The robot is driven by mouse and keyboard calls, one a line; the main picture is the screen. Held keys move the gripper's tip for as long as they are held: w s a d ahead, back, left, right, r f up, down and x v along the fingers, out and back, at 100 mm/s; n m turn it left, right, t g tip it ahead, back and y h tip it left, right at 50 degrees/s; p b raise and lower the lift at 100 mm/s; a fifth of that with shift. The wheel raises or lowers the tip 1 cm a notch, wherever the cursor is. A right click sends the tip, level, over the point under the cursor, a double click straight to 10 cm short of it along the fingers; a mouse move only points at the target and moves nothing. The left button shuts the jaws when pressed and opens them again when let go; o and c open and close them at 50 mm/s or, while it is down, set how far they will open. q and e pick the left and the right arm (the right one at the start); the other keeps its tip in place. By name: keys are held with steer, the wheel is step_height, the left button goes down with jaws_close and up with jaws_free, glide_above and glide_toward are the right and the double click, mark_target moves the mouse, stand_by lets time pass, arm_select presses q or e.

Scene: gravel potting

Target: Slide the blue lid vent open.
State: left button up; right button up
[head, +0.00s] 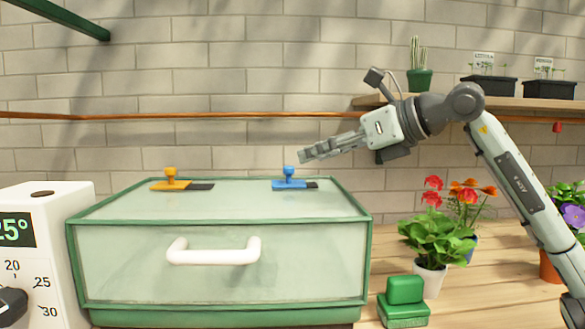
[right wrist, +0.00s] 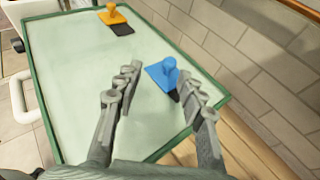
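The blue lid vent (head: 290,184) is a flat slider with an upright round knob, at the back right of the propagator's clear lid (head: 230,203). A short dark strip shows at its right end. My right gripper (head: 304,155) is up and just right of the blue knob in the head view, apart from it. In the right wrist view the right gripper (right wrist: 157,74) is open and empty, with the blue vent (right wrist: 163,73) showing between its fingers, nearer the right one. My left gripper is not in view.
An orange vent (head: 171,182) with a longer dark strip sits at the lid's back left. A white handle (head: 214,251) is on the green-framed front. A white controller box (head: 45,250) stands left. Potted flowers (head: 437,235) and a green block (head: 404,300) stand right.

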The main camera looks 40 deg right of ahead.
mark_target(292, 168)
steer(key=shift+w+d+f+h, duration=0.2)
steer(key=shift+d+h, duration=0.2)
steer(key=shift+d, duration=0.15)
steer(key=shift+w+f, duration=0.1)
steer(key=shift+w, duration=0.1)
steer(key=p+x, duration=0.3)
steer(key=x, duration=0.3)
steer(key=shift+w+a+f, duration=0.1)
steer(key=shift+w+f, duration=0.2)
steer(key=shift+w, duration=0.2)
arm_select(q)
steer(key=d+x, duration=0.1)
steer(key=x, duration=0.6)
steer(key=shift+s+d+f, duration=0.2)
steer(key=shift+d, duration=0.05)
arm_select(e)
steer(key=shift+c, duration=0.3)
jaws_close()
